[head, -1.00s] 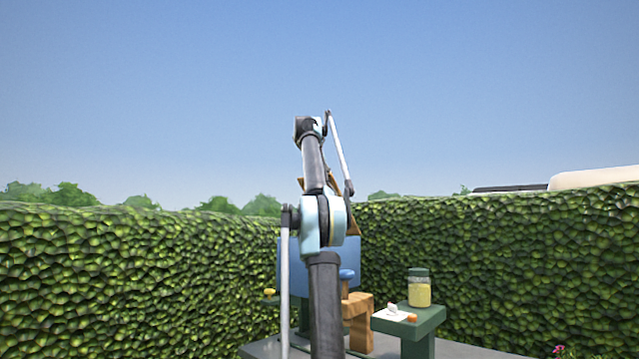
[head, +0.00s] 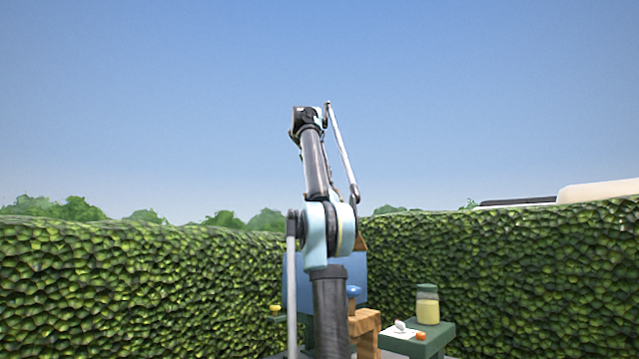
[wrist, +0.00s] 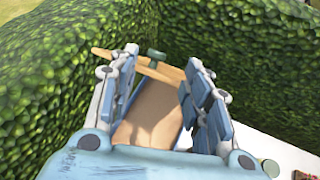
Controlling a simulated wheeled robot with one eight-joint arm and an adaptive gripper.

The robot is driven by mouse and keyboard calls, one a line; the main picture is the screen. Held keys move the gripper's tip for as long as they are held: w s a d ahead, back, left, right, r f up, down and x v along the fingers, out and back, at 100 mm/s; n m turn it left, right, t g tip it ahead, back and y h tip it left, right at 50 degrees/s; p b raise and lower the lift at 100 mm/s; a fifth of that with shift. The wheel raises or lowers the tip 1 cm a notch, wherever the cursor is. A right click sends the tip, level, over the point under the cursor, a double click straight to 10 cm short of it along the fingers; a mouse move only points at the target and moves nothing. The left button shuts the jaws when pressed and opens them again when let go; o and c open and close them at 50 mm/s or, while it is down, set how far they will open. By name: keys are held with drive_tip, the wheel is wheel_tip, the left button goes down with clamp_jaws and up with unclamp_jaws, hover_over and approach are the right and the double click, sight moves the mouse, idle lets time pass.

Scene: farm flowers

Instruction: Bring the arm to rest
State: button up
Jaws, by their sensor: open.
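My gripper (wrist: 160,95) shows in the wrist view with its two blue-and-grey fingers wide apart and nothing between them. Beyond the gap lie a brown surface and a thin orange-tan piece (wrist: 140,64) with a dark green knob-like part (wrist: 157,55). In the head view my arm (head: 325,215) stands raised in the middle, bent at its joints against the sky. My gripper cannot be made out in the head view.
A green side table (head: 437,339) at the lower right holds a jar of yellow contents (head: 428,305) and a white sheet with small items. A blue panel (head: 298,285) and wooden piece (head: 365,328) stand behind my arm. Tall hedges (head: 130,285) enclose the place.

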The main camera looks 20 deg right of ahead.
idle(0.3)
drive_tip(key=s+a+f+m+g+y, duration=0.2)
drive_tip(key=s+a+f+m, duration=0.3)
drive_tip(key=s+f+m, duration=0.4)
drive_tip(key=s+a+f+m+g+y, duration=0.2)
drive_tip(key=s+f+m, duration=0.7)
drive_tip(key=s+f, duration=1.5)
drive_tip(key=s+a+f+m+g+y, duration=0.2)
drive_tip(key=s+f, duration=1.5)
drive_tip(key=f, duration=2.7)
drive_tip(key=a+m+g, duration=0.2)
drive_tip(key=a+m, duration=0.3)
drive_tip(key=m, duration=0.1)
drive_tip(key=shift+s+a+m+y, duration=0.2)
drive_tip(key=shift+a+m+y, duration=0.15)
drive_tip(key=shift+m+y, duration=0.05)
drive_tip(key=shift+w+f, duration=0.2)
drive_tip(key=shift+w, duration=0.25)
